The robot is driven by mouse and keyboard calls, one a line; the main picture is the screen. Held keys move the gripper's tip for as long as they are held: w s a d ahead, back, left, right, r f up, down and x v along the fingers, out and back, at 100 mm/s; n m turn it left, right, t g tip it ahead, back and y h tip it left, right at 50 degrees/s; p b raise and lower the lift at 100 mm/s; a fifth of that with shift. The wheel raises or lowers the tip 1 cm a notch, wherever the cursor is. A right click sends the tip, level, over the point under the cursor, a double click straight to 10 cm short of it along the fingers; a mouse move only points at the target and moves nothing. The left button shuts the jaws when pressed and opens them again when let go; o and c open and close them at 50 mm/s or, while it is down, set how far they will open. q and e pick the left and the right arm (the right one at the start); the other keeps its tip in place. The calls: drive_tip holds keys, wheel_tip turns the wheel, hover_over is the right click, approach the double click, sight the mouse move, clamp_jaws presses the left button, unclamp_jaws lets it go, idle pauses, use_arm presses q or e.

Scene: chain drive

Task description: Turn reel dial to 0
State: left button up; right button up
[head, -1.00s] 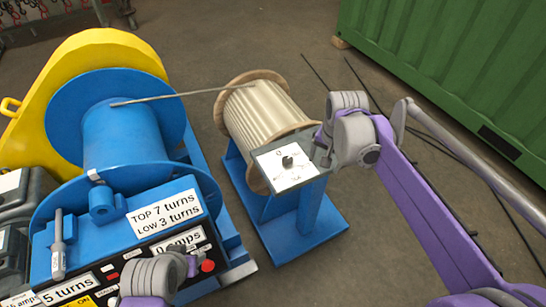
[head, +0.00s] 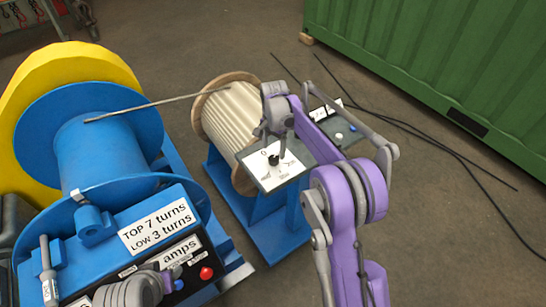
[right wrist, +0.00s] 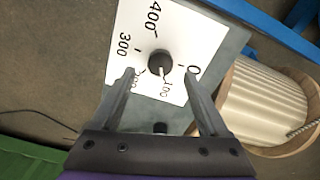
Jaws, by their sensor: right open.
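The reel dial is a black knob (head: 274,160) on a white scale plate (head: 268,172), on the panel of the reel stand. In the right wrist view the knob (right wrist: 160,62) sits amid marks 0, 100, 200, 300 and 400, and its pale pointer is toward the 100 mark. My right gripper (right wrist: 159,76) is open, with one finger on each side of the knob's near side; I cannot tell whether they touch it. In the head view the right gripper (head: 274,138) is over the dial. My left gripper (head: 130,290) is at the bottom edge, its fingers unclear.
The reel (head: 228,112) of pale rope stands behind the panel on a blue stand. A blue winch drum (head: 95,150) with a yellow cover (head: 70,65) is at left, above a control box with labels and a red button (head: 206,273). A green container (head: 440,60) is at right.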

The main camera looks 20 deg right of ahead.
sight(273, 158)
wheel_tip(273, 158, down, 5)
drive_tip(key=shift+r, duration=0.1)
idle(0.3)
clamp_jaws()
